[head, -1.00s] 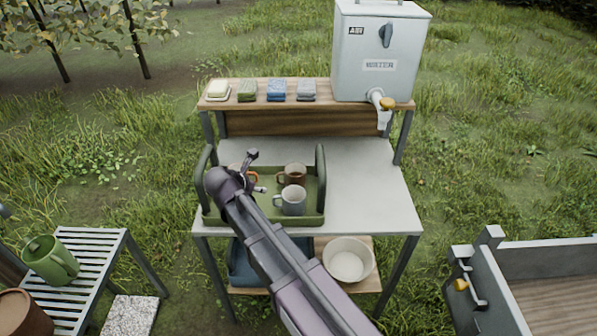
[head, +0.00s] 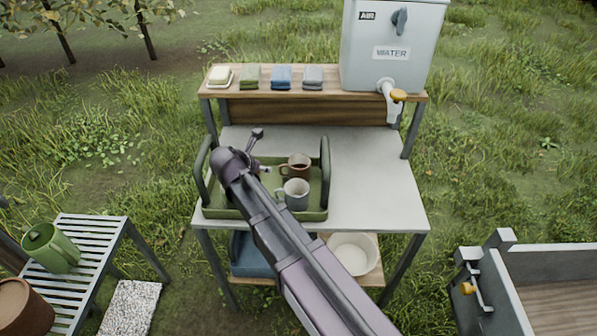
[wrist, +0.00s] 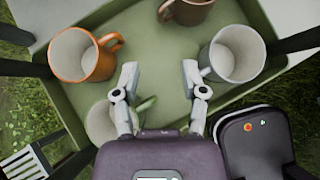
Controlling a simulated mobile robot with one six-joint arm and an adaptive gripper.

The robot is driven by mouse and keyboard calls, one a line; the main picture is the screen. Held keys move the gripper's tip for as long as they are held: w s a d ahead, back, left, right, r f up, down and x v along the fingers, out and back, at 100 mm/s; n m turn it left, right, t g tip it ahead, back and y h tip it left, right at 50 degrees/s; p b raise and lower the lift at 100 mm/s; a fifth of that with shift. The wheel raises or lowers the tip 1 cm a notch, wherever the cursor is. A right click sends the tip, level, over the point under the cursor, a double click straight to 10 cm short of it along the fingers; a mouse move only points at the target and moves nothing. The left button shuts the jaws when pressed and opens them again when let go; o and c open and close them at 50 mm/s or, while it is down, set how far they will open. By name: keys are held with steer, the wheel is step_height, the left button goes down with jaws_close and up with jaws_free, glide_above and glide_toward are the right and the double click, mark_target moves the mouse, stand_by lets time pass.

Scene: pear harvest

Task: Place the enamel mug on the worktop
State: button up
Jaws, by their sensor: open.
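Several mugs stand in a green tray (head: 312,214) on the left half of the pale worktop (head: 375,190). I see a grey-white mug (head: 296,195), a brown mug (head: 298,168), and, in the wrist view, an orange mug (wrist: 82,55) and a pale green mug (wrist: 100,122). I cannot tell which is the enamel mug. My gripper (wrist: 160,74) is open and empty over the tray. Its right finger is close to the handle of the grey-white mug (wrist: 236,54); contact is unclear. The pale green mug is partly hidden below the left finger. My arm hides the tray's left part in the head view.
The worktop right of the tray is bare. The tray's two upright handles (head: 325,172) rise at its ends. A water tank (head: 393,45) with a tap and several folded cloths (head: 281,77) stand on the rear shelf. A white basin (head: 352,255) sits below.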

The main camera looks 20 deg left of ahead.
steer(key=b, duration=0.5)
glide_toward(280, 171)
steer(key=x, duration=0.2)
steer(key=shift+b+x, duration=0.4)
steer(key=shift+x, duration=0.55)
steer(key=shift+w+r, duration=0.15)
steer(key=b+x, duration=0.2)
steer(key=x, duration=0.1)
steer(key=shift+a+f+b, duration=0.15)
steer(key=shift+f+b, duration=0.15)
steer(key=shift+b+x, duration=0.65)
steer(key=shift+x, duration=0.3)
steer(key=shift+r, duration=0.1)
jaws_close()
